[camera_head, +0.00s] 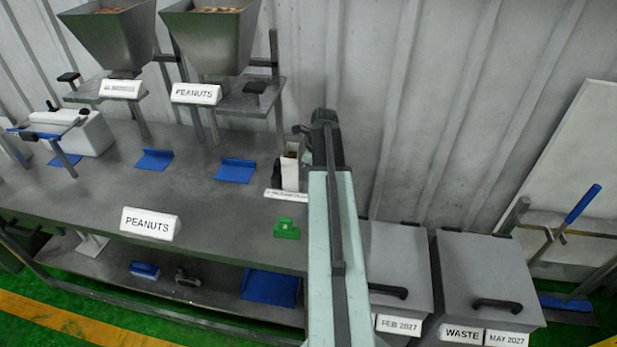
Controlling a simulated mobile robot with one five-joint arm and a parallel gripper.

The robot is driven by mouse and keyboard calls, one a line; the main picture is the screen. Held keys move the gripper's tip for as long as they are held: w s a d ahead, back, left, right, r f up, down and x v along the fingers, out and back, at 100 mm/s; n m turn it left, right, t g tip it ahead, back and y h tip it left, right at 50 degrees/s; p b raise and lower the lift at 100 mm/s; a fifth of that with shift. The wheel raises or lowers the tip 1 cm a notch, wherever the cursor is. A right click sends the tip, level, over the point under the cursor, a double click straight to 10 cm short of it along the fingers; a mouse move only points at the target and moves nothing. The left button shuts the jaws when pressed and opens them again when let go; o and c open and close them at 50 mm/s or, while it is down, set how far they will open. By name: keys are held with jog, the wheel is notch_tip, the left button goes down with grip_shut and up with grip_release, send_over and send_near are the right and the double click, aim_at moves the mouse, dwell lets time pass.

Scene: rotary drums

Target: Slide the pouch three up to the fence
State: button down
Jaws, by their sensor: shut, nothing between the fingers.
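My arm reaches up the middle of the view, and my gripper (304,132) is at its dark far end, near the wall side of the bench. My gripper is shut and empty; its fingers are small and partly hidden by my own wrist. I cannot tell which thing is pouch three. Flat blue pieces lie on the grey bench, one at its middle (154,159) and one further right (236,170). A pale upright holder (291,170) stands close to my gripper with a small label in front. I cannot make out the fence for certain.
Two metal hoppers (208,35) stand at the back left. A PEANUTS sign (150,224) and a green clip-like piece (286,229) sit near the bench front (215,225). Grey lidded bins (487,268) stand right of my arm. A blue-handled tool (582,204) is at far right.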

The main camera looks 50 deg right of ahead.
jog(key=shift+w+a, duration=0.35)
jog(key=shift+w, duration=0.45)
jog(key=shift+s, duration=0.1)
jog(key=s, duration=0.1)
jog(key=s+d, duration=0.1)
jog(key=shift+s+d, duration=0.15)
jog(key=shift+s, duration=0.25)
jog(key=p+v, duration=0.9)
jog(key=v, duration=0.1)
jog(key=shift+s+d+p, duration=0.35)
jog(key=shift+s+p, duration=0.05)
